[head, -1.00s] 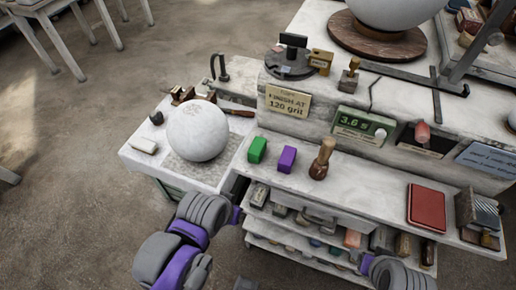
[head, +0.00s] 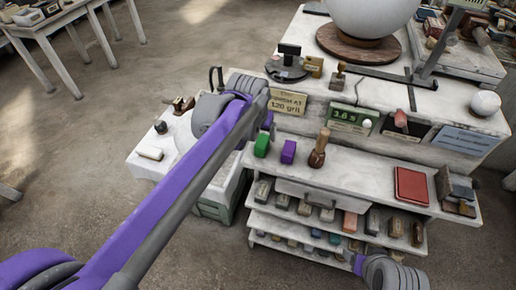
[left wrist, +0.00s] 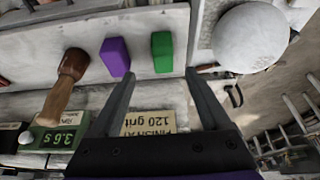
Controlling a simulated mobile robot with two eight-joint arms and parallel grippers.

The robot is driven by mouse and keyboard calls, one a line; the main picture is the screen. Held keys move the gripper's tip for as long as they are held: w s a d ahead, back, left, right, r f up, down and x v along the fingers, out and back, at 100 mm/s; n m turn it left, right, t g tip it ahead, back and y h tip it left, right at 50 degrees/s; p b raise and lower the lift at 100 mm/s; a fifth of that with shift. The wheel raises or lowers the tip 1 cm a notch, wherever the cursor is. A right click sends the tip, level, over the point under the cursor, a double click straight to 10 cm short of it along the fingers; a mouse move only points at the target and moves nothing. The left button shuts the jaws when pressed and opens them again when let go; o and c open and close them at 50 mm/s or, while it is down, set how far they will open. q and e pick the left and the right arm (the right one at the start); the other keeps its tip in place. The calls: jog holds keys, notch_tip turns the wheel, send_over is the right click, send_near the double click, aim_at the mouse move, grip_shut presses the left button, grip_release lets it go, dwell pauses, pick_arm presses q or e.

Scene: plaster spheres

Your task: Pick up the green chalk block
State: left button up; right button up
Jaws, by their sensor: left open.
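The green chalk block (head: 262,144) stands on the pale shelf. It also shows in the left wrist view (left wrist: 162,52), upside down and just beyond my fingertips. The purple block (head: 288,151) stands beside it with a small gap; it shows in the left wrist view too (left wrist: 115,57). My left gripper (head: 268,124) is above and slightly behind the green block. Its two fingers (left wrist: 158,76) are apart with nothing between them. My right arm's end (head: 385,272) shows at the bottom of the head view; its fingers are not clear.
A wooden-handled tool (head: 319,148) stands right of the purple block. A red book-like block (head: 411,186) lies further right. A sign (head: 288,102) is on the ledge face behind. A plaster sphere (left wrist: 250,38) is near the green block, mostly hidden by my arm in the head view.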

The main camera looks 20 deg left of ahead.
aim_at(261, 143)
pick_arm(q)
jog(key=x, duration=0.4)
jog(key=shift+w+f, duration=0.15)
jog(key=x, duration=0.5)
jog(key=shift+a+f, duration=0.35)
jog(key=shift+f, duration=0.05)
grip_shut()
